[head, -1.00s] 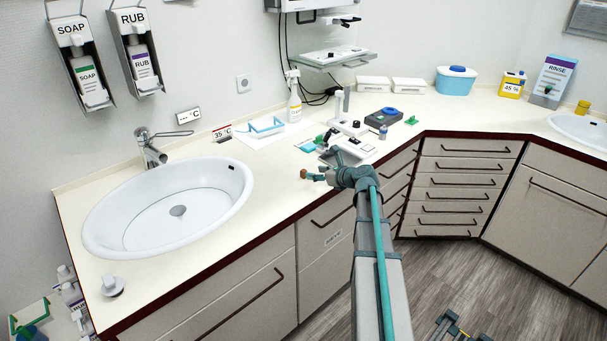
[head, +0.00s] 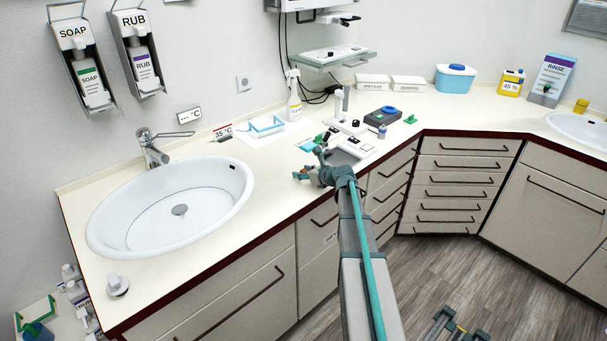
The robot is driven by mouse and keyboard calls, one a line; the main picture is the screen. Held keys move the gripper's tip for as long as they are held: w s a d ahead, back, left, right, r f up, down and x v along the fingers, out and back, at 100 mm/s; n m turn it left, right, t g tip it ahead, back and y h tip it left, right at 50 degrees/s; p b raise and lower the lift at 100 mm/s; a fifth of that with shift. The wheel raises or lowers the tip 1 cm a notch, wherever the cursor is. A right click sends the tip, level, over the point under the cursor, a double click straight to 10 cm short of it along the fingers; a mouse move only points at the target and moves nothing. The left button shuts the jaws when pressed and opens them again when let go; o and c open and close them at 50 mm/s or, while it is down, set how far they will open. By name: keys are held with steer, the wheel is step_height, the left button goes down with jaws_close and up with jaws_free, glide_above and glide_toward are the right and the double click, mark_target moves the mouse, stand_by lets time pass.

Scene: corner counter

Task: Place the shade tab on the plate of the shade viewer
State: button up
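My gripper (head: 305,166) is in the middle of the head view, over the front part of the counter, right of the large sink. Its fingers point left and are small in the picture. A small brownish patch shows at one fingertip, and I cannot tell whether it is a held thing. A white device with an upright post and dark knobs (head: 345,126) stands just beyond the gripper; it may be the shade viewer. A white unit with a grey panel (head: 352,150) lies close behind my wrist, partly hidden by it. I cannot make out the shade tab for certain.
A dark box with a blue top (head: 382,117) and a small green piece (head: 410,119) lie to the right. The large sink (head: 170,208) is left; clear counter lies between.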

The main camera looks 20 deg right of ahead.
jaws_close()
steer(key=shift+r, duration=0.1)
